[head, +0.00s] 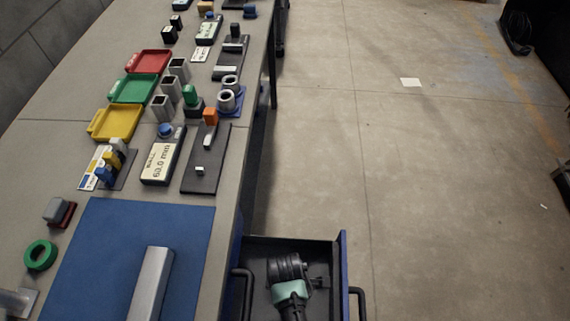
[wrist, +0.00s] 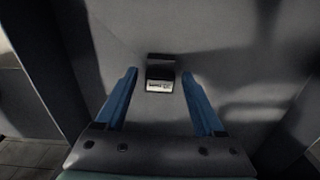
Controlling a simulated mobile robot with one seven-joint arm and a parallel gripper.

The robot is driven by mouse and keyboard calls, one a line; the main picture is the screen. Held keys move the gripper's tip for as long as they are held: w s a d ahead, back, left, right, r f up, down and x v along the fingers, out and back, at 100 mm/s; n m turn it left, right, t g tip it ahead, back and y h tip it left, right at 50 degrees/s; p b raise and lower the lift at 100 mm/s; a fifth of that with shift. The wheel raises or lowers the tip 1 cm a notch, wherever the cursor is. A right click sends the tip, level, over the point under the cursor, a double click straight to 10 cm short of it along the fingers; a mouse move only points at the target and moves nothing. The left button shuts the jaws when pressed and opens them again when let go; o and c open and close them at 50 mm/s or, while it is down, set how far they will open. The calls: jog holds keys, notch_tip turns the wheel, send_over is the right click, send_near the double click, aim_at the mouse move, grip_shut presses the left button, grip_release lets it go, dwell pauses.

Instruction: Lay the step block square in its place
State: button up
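In the wrist view a small dark block (wrist: 161,71) with a white printed label lies on a grey surface. It may be the step block; its shape is too small to tell. My gripper (wrist: 159,74) is open, its two blue fingers apart, with the block seen between and beyond their tips. I cannot tell how far below the tips it lies. In the head view my black and teal wrist (head: 290,288) is over the open drawer (head: 262,247); fingers and block are hidden there. A long grey bar (head: 151,284) lies on the blue mat (head: 95,240).
The drawer's blue front (head: 344,270) and dark walls surround my wrist. On the bench stand a black plate with an orange piece (head: 210,117), a 63.0 mm labelled block (head: 160,160), coloured trays (head: 115,122), a grey block on red (head: 56,210) and a green ring (head: 41,255).

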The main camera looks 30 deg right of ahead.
grip_shut()
dwell(0.3)
